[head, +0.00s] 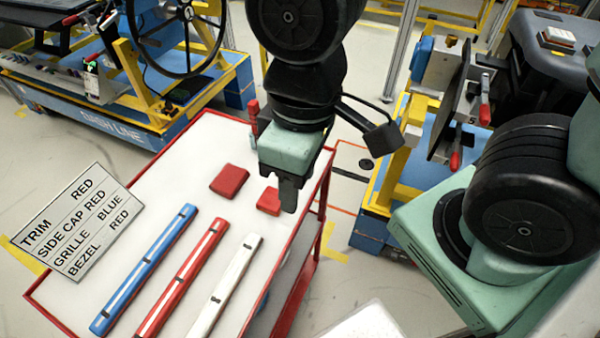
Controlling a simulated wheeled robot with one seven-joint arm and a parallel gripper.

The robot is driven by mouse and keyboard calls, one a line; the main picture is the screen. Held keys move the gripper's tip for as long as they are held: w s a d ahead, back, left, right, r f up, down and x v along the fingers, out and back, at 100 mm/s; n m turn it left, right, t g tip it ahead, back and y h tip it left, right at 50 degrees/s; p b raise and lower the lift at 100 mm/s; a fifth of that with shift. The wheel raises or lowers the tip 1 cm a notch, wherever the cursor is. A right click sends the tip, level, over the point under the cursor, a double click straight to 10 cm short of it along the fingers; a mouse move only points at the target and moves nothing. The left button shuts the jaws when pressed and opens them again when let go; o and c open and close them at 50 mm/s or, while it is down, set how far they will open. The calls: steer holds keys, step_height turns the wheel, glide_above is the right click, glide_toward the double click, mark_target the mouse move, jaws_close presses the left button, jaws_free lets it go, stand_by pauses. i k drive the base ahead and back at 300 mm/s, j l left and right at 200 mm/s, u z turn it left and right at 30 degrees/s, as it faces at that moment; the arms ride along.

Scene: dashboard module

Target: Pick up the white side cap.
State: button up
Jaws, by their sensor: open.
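My gripper (289,196) hangs over the right edge of a white-topped cart with a red frame (120,190), fingers down and empty. The jaws are open, though the fingers overlap from this angle. I cannot make out a white block-shaped cap; part of the cart top is hidden behind my arm. A red block (229,180) lies left of the gripper. A smaller red block (267,202) lies just beside the fingers, partly covered by them. The white piece I see on the cart is a long strip (226,285) at the front right.
A blue strip (145,270) and a red strip (182,278) lie beside the white one. A sign (77,222) listing part colours stands at the left edge. Small red upright items (254,118) stand at the back. A blue and yellow fixture (400,190) stands right of the cart.

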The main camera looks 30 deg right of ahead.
mark_target(554, 36)
steer(key=k+l+z, duration=0.1)
steer(key=z, duration=1.7)
steer(key=k, duration=0.75)
steer(key=i, duration=0.8)
